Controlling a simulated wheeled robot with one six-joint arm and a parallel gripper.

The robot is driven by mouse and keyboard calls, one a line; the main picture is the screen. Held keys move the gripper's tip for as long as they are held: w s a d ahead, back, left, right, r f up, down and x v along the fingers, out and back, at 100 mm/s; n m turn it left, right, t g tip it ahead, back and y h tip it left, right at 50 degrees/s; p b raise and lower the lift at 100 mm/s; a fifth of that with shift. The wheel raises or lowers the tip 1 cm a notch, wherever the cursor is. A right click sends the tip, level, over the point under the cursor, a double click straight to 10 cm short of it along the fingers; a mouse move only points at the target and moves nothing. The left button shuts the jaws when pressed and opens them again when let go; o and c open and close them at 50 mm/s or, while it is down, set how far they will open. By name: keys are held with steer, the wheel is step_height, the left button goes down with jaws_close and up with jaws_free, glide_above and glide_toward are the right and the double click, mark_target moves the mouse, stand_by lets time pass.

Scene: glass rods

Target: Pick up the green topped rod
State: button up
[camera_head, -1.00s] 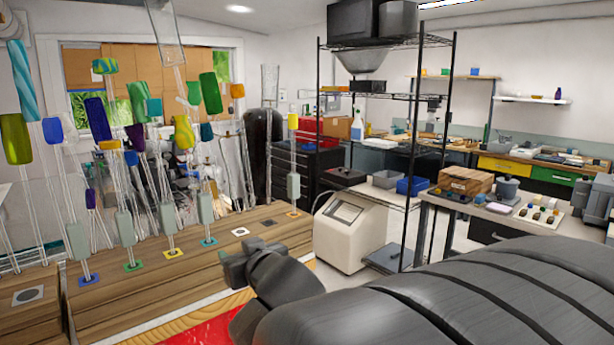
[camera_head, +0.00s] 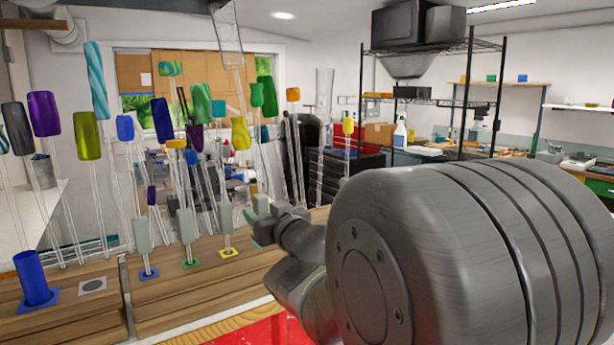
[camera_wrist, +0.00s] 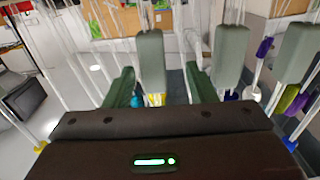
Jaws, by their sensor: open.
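Several glass rods with coloured tops stand along the wooden bench. Green tops include one at centre (camera_head: 202,103), one further right (camera_head: 269,98), and an olive-green one (camera_head: 87,135) at left. Which one the task means I cannot tell. My gripper (camera_head: 262,218) is at the bench's right part, beside the rod with the yellow base (camera_head: 228,253). In the wrist view my gripper (camera_wrist: 160,88) is open, with dark green fingers apart. A grey-green sleeve (camera_wrist: 151,60) on a rod shows between and beyond them; contact cannot be told. The tops are out of the wrist view.
Other sleeved rods (camera_wrist: 230,55) stand close to the right in the wrist view. A blue cylinder (camera_head: 36,280) stands at the bench's left end. A red surface (camera_head: 265,332) lies in front of the bench. A black shelf rack (camera_head: 466,95) stands behind at right.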

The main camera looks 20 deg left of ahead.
steer(key=shift+w+d+p+x, duration=0.15)
steer(key=shift+p+x, duration=0.1)
steer(key=shift+x, duration=1.05)
steer(key=shift+w+d+p+x, duration=0.15)
steer(key=shift+p+x, duration=0.1)
steer(key=shift+x, duration=1.05)
steer(key=shift+r, duration=0.2)
jaws_close()
